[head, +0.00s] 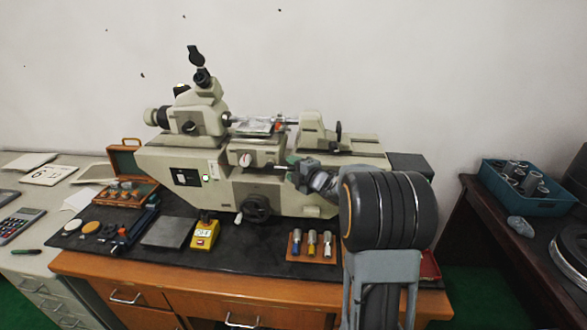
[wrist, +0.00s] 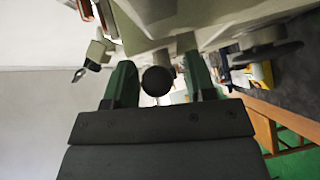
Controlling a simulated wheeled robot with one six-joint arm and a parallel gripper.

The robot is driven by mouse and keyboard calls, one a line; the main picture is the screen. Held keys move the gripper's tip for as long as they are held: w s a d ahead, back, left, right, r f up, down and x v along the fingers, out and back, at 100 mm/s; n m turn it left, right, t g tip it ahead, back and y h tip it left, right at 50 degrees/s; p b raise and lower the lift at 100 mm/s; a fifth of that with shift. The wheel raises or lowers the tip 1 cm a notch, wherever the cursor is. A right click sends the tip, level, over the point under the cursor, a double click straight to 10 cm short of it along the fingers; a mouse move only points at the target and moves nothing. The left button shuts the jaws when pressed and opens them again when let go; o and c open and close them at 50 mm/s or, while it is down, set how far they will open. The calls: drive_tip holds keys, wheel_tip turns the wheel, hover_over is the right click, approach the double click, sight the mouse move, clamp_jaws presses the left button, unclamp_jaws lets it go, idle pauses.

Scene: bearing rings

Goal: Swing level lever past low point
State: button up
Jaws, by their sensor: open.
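The measuring machine (head: 160,163), a pale grey-green bench instrument, stands on a black mat on the desk. In the wrist view, a black ball knob (wrist: 157,81), which looks like the end of the level lever, shows in the gap between my fingers. It touches neither finger visibly; its depth relative to the fingertips is hard to tell. My gripper (wrist: 159,68) is open, with a green finger on each side of the knob. In the head view my gripper (head: 297,167) is at the machine's front, right of centre. My wrist hides part of the lever there.
A black handwheel (head: 256,208) sits low on the machine's front. A yellow box (head: 205,234) and a wooden block (head: 312,256) with three cylinders stand before it. A wooden case (head: 124,157) is at left. A blue bin (head: 512,203) of rings stands on the right table.

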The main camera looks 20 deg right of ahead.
clamp_jaws()
idle(0.5)
